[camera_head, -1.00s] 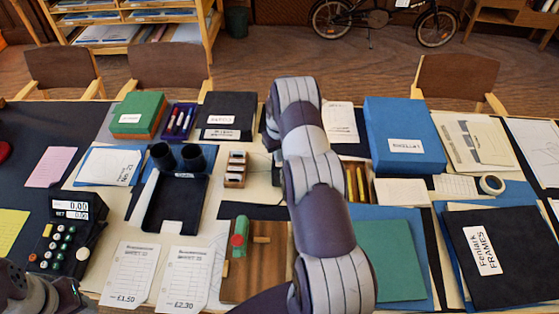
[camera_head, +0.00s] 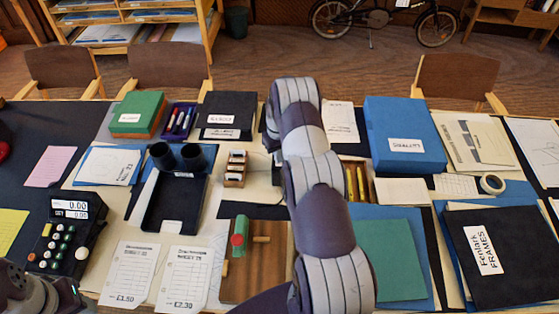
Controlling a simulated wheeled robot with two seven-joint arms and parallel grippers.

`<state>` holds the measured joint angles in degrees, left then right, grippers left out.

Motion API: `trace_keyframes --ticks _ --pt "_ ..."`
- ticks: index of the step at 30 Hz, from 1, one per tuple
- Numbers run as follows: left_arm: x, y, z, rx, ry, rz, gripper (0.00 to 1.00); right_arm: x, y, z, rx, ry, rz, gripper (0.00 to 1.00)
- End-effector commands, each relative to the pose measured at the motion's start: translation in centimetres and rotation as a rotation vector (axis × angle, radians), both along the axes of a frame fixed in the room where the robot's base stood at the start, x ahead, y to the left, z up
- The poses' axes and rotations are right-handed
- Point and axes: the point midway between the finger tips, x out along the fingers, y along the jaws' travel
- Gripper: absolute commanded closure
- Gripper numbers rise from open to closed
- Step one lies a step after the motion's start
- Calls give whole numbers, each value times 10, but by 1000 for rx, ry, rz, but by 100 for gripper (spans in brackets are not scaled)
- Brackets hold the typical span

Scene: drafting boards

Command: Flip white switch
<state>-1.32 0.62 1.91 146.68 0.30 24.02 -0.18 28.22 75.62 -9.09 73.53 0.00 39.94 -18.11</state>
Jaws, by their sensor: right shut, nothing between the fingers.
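I cannot make out a white switch for certain. A small pale thing (camera_head: 278,159) shows just left of my right arm, mid-table, and the arm hides part of it. My right arm rises from the bottom across the middle of the table and bends down at its far end. My right gripper (camera_head: 270,141) shows only as a dark sliver at the arm's left edge, shut and empty, and mostly hidden behind the arm. I cannot tell whether it touches anything. Part of my left arm shows at the lower left corner; its gripper is out of view.
Left of the arm are a wooden holder (camera_head: 235,169), a black tray (camera_head: 178,206), a brown board (camera_head: 240,284) with a green-and-red piece, and a card terminal (camera_head: 66,236). A blue box (camera_head: 405,136) and black folder (camera_head: 500,258) lie to the right. Little table is clear.

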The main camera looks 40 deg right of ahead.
Motion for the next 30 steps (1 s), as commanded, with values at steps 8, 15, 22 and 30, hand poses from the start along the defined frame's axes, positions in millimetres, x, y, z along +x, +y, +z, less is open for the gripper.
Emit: trace_keyframes --ticks 8,15,22,30 --pt "0 0 -4 0 0 0 57 0 0 -5 0 0 0 100" --pt "0 0 -8 0 0 0 57 0 0 -8 0 0 0 100" --pt "0 0 -11 0 0 0 57 0 0 -12 0 -1 0 100" --pt "0 0 -14 0 0 0 57 0 0 -16 0 0 0 100"
